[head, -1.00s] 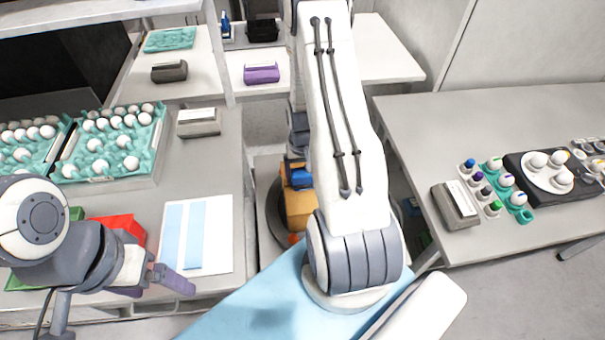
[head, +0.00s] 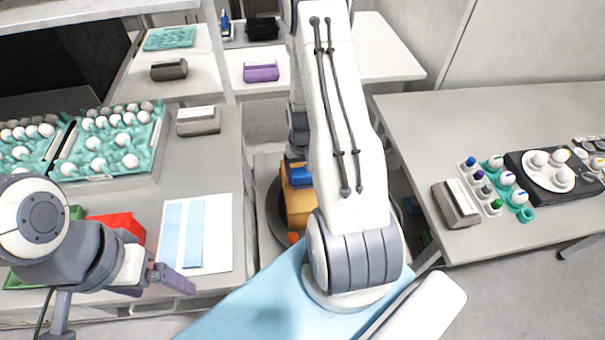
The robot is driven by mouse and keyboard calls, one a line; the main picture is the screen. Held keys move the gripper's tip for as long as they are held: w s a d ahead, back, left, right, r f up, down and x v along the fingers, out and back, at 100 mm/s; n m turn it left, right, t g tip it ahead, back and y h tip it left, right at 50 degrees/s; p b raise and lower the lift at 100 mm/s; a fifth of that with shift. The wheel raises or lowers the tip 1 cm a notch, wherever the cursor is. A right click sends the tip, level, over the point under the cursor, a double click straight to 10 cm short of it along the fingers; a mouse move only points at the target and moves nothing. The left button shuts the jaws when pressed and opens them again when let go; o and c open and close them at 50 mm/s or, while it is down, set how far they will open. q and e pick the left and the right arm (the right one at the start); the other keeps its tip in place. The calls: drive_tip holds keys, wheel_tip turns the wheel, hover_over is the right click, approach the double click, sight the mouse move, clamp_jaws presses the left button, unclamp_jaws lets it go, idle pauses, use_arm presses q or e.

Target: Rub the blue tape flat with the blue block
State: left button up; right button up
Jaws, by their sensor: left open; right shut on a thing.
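Two pale blue tape strips, the left strip (head: 171,232) and the right strip (head: 194,236), lie side by side on a white sheet (head: 217,235) on the left table. A small blue block (head: 301,175) shows beside my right arm, above an orange body. My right gripper (head: 296,157) is mostly hidden by its own arm; it is shut, apparently on the blue block, well right of the sheet. My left gripper (head: 165,282) is open and empty near the front edge of the left table, just below the sheet's lower left corner.
Egg trays (head: 150,165), a red bin (head: 122,225) and a grey device (head: 198,121) stand on the left table (head: 220,160). The right table (head: 420,120) holds cups and a black egg plate unit (head: 530,190). A gap separates the tables.

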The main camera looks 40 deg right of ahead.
drive_tip(key=shift+r+p, duration=2.45)
drive_tip(key=shift+r, duration=0.6)
drive_tip(key=shift+f, duration=0.1)
